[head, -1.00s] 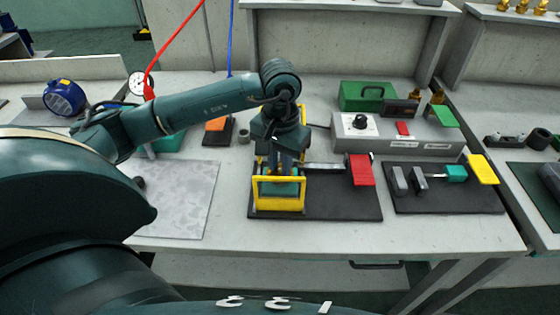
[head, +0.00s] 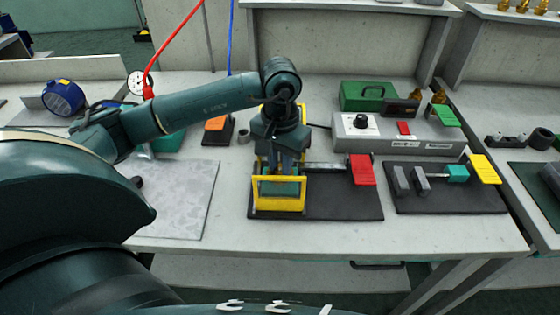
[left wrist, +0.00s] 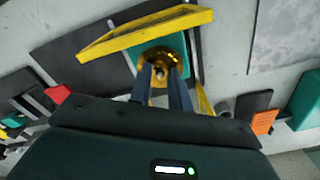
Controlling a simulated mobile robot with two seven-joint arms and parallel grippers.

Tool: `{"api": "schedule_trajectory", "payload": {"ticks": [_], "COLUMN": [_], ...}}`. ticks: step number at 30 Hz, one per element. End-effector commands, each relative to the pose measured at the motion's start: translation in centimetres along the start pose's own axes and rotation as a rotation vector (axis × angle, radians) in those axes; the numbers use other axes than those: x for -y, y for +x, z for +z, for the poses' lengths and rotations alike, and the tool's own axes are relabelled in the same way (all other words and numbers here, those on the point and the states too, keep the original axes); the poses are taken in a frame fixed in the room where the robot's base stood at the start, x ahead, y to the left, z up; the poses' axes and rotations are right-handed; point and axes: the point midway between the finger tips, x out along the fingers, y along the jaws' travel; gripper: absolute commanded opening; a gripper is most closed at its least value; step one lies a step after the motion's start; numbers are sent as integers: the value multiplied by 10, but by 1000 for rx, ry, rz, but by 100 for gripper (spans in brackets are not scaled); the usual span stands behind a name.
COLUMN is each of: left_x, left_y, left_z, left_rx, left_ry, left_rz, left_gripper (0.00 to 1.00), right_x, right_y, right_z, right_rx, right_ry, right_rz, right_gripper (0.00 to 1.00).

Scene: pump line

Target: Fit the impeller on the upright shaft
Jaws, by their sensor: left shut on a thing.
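My left gripper (head: 281,168) points down inside the yellow guard frame (head: 278,206), over a teal block (head: 268,188). In the left wrist view, the fingers of my left gripper (left wrist: 160,92) are shut on the brass-coloured impeller (left wrist: 170,52), which lies over the teal block (left wrist: 128,62). A small round grey tip shows between the fingers; I cannot tell whether it is the shaft's end. The gripper hides the impeller in the head view. Whether the impeller is seated or held above cannot be told. My right gripper is not in view.
The yellow frame (left wrist: 150,34) stands close around the fingers. A red paddle (head: 361,169) is to the right on the black mat (head: 340,203). A grey control box (head: 390,138) stands behind it.

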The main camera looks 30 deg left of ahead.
Motion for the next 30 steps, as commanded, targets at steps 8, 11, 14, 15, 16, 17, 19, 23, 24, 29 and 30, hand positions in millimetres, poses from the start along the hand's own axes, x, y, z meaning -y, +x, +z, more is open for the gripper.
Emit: {"api": "schedule_trajectory", "payload": {"ticks": [8, 11, 14, 15, 16, 17, 19, 23, 24, 29, 30], "left_x": [0, 0, 0, 0, 0, 0, 0, 0, 0, 0, 0], "left_y": [3, 2, 3, 3, 3, 3, 3, 3, 3, -2, -5], "left_z": [0, 0, 0, 0, 0, 0, 0, 0, 0, 0, 0], "left_rx": [0, 0, 0, 0, 0, 0, 0, 0, 0, 0, 0], "left_ry": [0, 0, 0, 0, 0, 0, 0, 0, 0, 0, 0], "left_rz": [0, 0, 0, 0, 0, 0, 0, 0, 0, 0, 0], "left_gripper": [0, 26, 34, 37, 39, 42, 44, 44, 44, 44, 44], "right_x": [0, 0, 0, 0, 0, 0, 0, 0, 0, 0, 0], "right_y": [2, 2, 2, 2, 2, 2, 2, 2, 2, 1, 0], "right_z": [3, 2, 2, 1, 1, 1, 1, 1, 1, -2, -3], "right_rx": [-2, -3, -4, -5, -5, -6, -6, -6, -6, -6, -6], "right_ry": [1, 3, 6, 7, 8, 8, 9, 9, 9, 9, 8], "right_rz": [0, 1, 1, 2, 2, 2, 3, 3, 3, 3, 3], "right_gripper": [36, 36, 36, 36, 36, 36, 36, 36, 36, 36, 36]}}
